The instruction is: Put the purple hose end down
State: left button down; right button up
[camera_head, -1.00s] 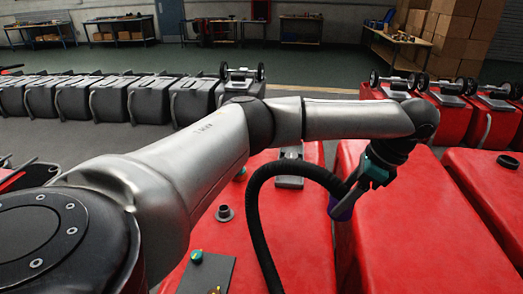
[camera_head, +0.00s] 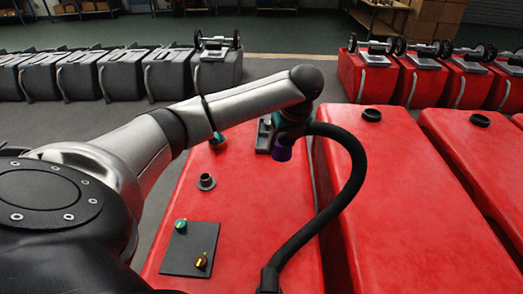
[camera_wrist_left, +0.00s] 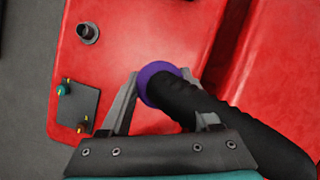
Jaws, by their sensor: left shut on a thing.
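The purple hose end (camera_head: 281,153) hangs from my left gripper (camera_head: 293,128) above the far part of the nearest red tank (camera_head: 250,205). My left gripper is shut on it. In the left wrist view, the purple hose end (camera_wrist_left: 153,80) and its black hose sit between the two fingers of my left gripper (camera_wrist_left: 160,92), over the red tank top. The black hose (camera_head: 352,170) arcs to the right and runs back to a fitting low in the head view. My right gripper is not in view.
Other red tanks (camera_head: 415,200) stand to the right across narrow gaps. Grey tanks (camera_head: 75,75) stand in a row behind.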

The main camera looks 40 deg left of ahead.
pick_arm(q)
notch_tip(320, 180, down, 14)
jog(key=b, duration=0.3)
jog(key=shift+r, duration=0.15)
notch_tip(320, 180, down, 4)
jog(key=shift+f+b, duration=0.25)
jog(key=shift+b, duration=0.75)
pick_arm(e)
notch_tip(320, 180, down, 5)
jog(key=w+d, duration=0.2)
pick_arm(q)
jog(key=c, duration=0.5)
grip_release()
jog(key=shift+f, duration=0.1)
jog(key=o, duration=0.4)
jog(key=shift+d+r, duration=0.15)
jog(key=shift+r, duration=0.25)
jog(key=p+v, duration=0.4)
jog(key=v, duration=0.7)
jog(key=shift+d+r, duration=0.1)
jog(key=shift+r, duration=0.2)
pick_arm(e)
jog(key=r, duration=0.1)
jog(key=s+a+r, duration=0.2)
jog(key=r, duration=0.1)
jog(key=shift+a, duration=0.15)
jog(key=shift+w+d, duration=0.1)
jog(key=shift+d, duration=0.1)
